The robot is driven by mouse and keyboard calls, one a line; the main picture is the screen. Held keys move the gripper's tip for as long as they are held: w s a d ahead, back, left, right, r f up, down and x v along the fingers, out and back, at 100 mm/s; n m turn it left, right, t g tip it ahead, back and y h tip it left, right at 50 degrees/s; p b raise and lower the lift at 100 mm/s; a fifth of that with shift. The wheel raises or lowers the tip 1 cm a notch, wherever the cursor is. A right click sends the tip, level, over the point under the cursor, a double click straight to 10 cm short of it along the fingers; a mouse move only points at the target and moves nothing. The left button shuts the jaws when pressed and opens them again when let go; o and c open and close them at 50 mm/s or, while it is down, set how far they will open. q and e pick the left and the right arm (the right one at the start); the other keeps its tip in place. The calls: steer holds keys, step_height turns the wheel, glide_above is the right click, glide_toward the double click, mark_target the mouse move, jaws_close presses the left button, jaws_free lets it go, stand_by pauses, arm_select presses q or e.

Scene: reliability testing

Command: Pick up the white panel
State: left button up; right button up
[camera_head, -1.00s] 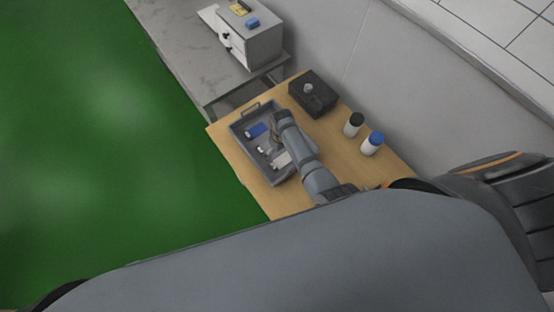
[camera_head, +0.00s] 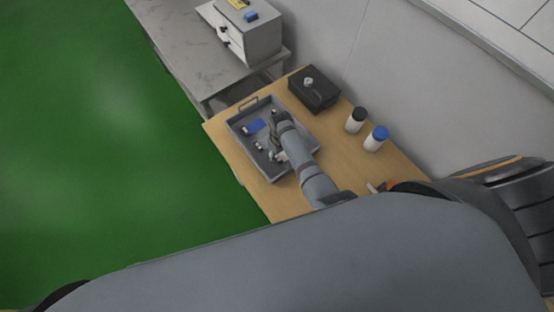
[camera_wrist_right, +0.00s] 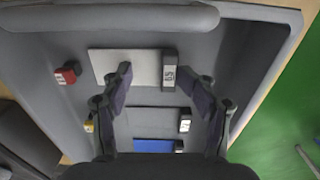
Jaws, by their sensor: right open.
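The white panel (camera_wrist_right: 122,62) lies flat in the grey tray (camera_wrist_right: 55,100), with a dark label block marked with digits at its right end in the right wrist view. In the head view it is mostly hidden by my right arm. My right gripper (camera_wrist_right: 154,73) is open and empty, its two fingertips apart over the near edge of the panel in that view. The head view shows the right gripper (camera_head: 276,151) low over the tray. My left gripper is not in view.
A blue panel (camera_head: 257,126) lies in the same tray, with a dark panel between it and the white one. Small red (camera_wrist_right: 66,75) and yellow (camera_wrist_right: 89,125) blocks are there. A black box (camera_head: 314,90) and two bottles (camera_head: 356,120) (camera_head: 376,139) stand right of the tray.

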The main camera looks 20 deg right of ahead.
steer(key=shift+f, duration=0.1)
steer(key=shift+c, duration=1.2)
steer(key=shift+d, duration=0.1)
jaws_close()
